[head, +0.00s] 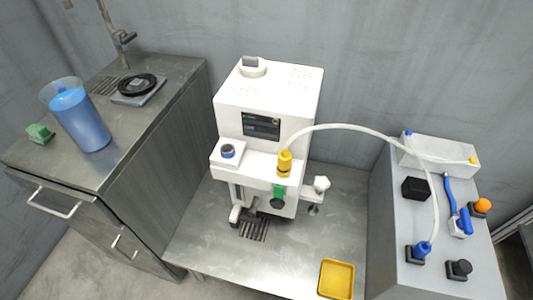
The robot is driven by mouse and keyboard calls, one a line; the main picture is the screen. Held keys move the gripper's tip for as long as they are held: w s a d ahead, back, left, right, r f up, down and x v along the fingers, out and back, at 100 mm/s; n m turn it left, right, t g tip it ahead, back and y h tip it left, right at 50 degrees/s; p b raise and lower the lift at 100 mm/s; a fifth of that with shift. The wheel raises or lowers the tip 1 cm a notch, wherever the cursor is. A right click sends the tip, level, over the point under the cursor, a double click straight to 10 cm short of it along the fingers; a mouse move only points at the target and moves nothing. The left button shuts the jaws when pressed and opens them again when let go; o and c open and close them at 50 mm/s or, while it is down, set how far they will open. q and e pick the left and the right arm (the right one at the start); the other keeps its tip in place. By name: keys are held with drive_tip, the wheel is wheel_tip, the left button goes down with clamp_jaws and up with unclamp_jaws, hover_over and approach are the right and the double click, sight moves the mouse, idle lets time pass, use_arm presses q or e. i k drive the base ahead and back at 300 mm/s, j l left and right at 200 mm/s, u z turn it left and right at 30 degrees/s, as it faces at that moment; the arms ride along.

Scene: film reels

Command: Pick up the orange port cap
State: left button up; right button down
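An orange rounded piece (482,205) sits on a dark base at the right edge of the grey cabinet top; it is the only orange thing in view and looks like the orange port cap. It stands apart, just right of a blue-handled piece in a white holder (459,226). Neither of my grippers shows in the head view, so their state cannot be seen.
A white machine (265,110) stands on a metal table (200,232). A pale hose (350,128) runs from its yellow fitting (284,162) to the grey cabinet. A black block (415,188), blue plug (423,249) and black knob (459,269) are near the cap. A yellow tray (337,280) lies in front.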

sight(482, 205)
drive_tip(key=z, duration=1.9)
drive_tip(key=i+l+u, duration=0.15)
drive_tip(key=l, duration=0.2)
drive_tip(key=i+l+u, duration=0.1)
drive_tip(key=l, duration=0.25)
